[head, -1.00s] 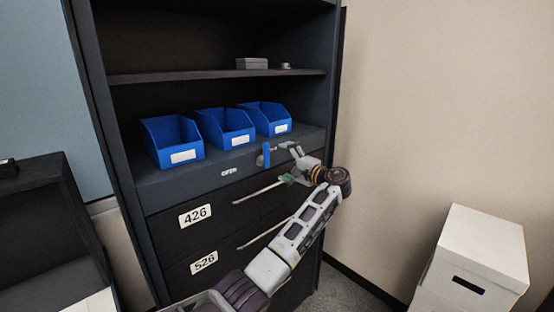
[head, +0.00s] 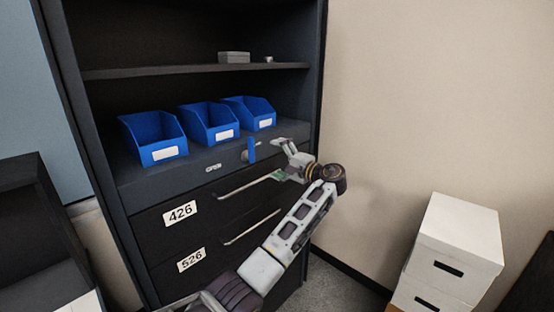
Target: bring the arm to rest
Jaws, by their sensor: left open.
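My left arm reaches up from the bottom of the head view. Its gripper (head: 279,159) is open and empty in front of the dark cabinet. It is just right of an upright blue lever (head: 251,150) on the cabinet's front panel, apart from it in the picture. The gripper's lower part overlaps the right end of the upper drawer's bar handle (head: 244,187); I cannot tell whether they touch. My right gripper is not in view.
Several blue bins, including the left one (head: 155,139), stand on the cabinet shelf. Drawers labelled 426 (head: 180,213) and 526 (head: 191,260) look shut. White boxes (head: 459,237) are stacked at right. The floor between them and the cabinet is clear.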

